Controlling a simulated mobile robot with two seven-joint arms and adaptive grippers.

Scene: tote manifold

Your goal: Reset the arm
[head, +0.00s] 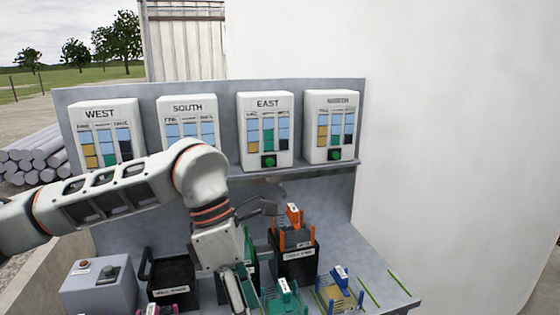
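My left arm (115,192) reaches in from the left across the front of the panel and bends down at the wrist. The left gripper (241,292) points down among the bins at the front, close to a green item partly hidden behind it. Whether its fingers are open, shut or holding something is not clear. A dark grey claw-like part (258,207) shows just right of the wrist; I cannot tell what it belongs to. My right arm and gripper are not in view.
White boxes labelled WEST (88,110), SOUTH, EAST (266,105) and one more line the back panel. Black bins (299,265) hold orange and green items. A grey control box (98,288) stands front left; teal and yellow trays (340,291) sit front right.

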